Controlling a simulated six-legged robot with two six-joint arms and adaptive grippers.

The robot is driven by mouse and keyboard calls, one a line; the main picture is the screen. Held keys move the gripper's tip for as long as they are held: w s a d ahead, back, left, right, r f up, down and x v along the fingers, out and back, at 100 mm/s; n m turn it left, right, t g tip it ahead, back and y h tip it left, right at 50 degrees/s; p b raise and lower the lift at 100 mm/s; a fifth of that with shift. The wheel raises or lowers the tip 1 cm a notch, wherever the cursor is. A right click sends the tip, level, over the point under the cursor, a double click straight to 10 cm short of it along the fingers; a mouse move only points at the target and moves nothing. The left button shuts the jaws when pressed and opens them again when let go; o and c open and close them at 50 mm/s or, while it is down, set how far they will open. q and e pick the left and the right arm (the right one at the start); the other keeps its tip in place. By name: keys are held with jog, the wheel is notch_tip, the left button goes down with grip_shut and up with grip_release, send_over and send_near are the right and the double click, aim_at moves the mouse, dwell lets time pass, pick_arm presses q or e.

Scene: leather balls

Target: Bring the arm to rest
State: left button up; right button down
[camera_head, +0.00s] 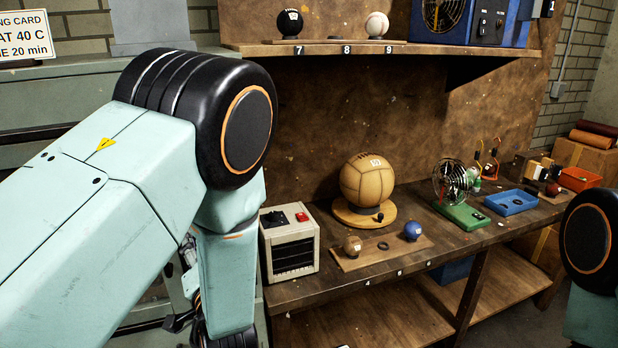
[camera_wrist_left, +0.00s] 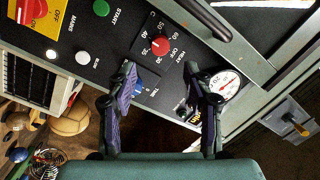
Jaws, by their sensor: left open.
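My left arm fills the left of the head view, bent downward at its black joint. Its gripper cannot be made out there. In the left wrist view my left gripper (camera_wrist_left: 160,78) is open, its two dark fingers apart with nothing between them. The fingers stand in front of a black control panel (camera_wrist_left: 118,42); I cannot tell whether they touch it. The panel has a red knob (camera_wrist_left: 159,45), a blue knob (camera_wrist_left: 137,89), a green start button (camera_wrist_left: 100,8) and a round gauge (camera_wrist_left: 225,84). My right arm shows only at the right edge of the head view; its gripper is out of view.
A wooden bench (camera_head: 400,278) carries a beige heater box (camera_head: 290,243), a large tan ball (camera_head: 367,180), a small brown ball (camera_head: 352,246), a blue ball (camera_head: 412,231), a fan (camera_head: 451,182) and a blue tray (camera_head: 511,202). A shelf (camera_head: 400,48) with two balls hangs above.

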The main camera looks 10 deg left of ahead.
pick_arm(q)
jog(key=s+d+f+n+g+h+b, duration=0.1)
jog(key=s+d+f+g+h+b, duration=0.15)
jog(key=f, duration=0.55)
jog(key=s+d+f+n+g+h+b, duration=0.1)
jog(key=s+f+g+h, duration=0.2)
jog(key=f, duration=0.5)
jog(key=s+d+f+n+g+h+b, duration=0.15)
jog(key=s+f, duration=0.25)
jog(key=f, duration=0.4)
jog(key=s+d+f+g+h+b, duration=0.1)
jog(key=s+f+g+h+b, duration=0.1)
jog(key=s+f+b, duration=0.6)
jog(key=s+d+f+g+h+b, duration=0.2)
jog(key=s+f+g+b, duration=0.3)
jog(key=s+f, duration=1)
jog(key=s+b, duration=0.2)
jog(key=b, duration=0.1)
jog(key=shift+f, duration=0.4)
jog(key=shift+r, duration=0.1)
